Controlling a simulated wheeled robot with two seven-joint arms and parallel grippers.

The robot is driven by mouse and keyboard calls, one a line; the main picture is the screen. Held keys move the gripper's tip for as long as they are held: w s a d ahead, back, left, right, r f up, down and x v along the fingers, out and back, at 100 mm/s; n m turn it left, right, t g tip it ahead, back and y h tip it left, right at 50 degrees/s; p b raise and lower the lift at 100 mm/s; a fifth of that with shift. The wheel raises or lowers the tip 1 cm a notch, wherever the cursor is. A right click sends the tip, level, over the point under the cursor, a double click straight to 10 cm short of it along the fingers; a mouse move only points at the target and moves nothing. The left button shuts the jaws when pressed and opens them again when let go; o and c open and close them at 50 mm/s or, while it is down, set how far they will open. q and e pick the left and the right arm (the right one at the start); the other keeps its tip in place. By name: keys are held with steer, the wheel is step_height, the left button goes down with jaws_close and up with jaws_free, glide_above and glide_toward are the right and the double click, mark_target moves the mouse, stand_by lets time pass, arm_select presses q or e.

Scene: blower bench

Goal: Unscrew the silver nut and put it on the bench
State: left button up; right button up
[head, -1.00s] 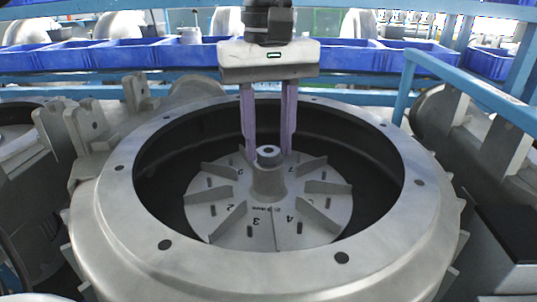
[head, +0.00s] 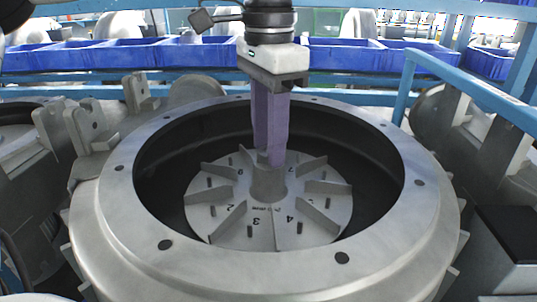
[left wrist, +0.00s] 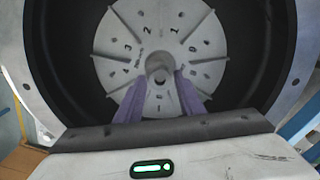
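The silver nut (head: 262,157) is on top of the central hub (head: 268,185) of the numbered, finned impeller, inside the large round housing. In the head view it is mostly hidden by the fingers. My left gripper (head: 268,160) points straight down over the hub, its purple fingertips on either side of the nut and apparently shut on it. In the left wrist view the left gripper (left wrist: 161,78) has its fingertips flanking the nut (left wrist: 160,75) at the hub. My right gripper is not in view.
The metal housing rim (head: 120,205) with bolt holes surrounds the impeller (head: 225,215). Blue bins (head: 345,55) line the back. A blue rail (head: 470,90) stands at the right, and grey metal brackets (head: 85,130) stand at the left.

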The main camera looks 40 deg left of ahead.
arm_select(q)
steer(key=shift+c, duration=0.4)
steer(key=c, duration=0.8)
steer(key=n, duration=1.2)
steer(key=shift+n, duration=0.4)
steer(key=n, duration=1.2)
steer(key=shift+n, duration=0.3)
